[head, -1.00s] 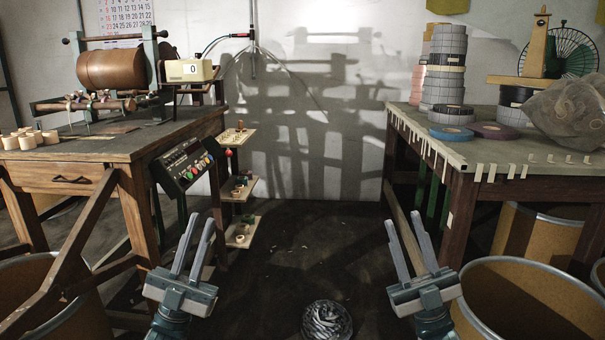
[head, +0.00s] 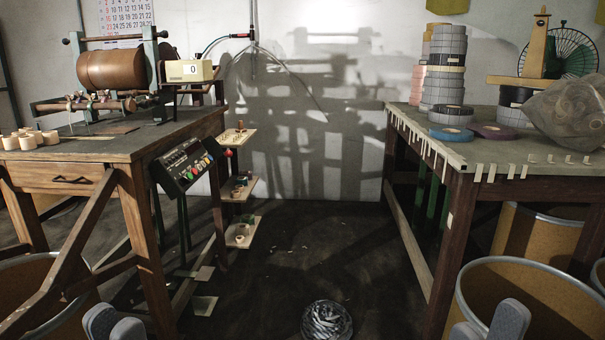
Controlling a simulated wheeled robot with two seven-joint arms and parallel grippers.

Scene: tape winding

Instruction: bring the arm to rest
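My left gripper (head: 115,323) is at the bottom left edge of the head view, low in front of the left workbench. Only the ends of its two grey fingers show; they stand apart with nothing seen between them. My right gripper (head: 488,325) is at the bottom right edge, in front of a drum. Its two fingertips are apart and empty. The rest of both grippers and both arms are out of the picture.
The left workbench (head: 68,150) carries a winding machine with a brown roller (head: 111,69) and a counter (head: 189,70). The right table (head: 455,153) holds stacked tape rolls (head: 446,67). An open drum (head: 545,290) stands at right. The floor between is mostly clear, with a dark round bundle (head: 327,320).

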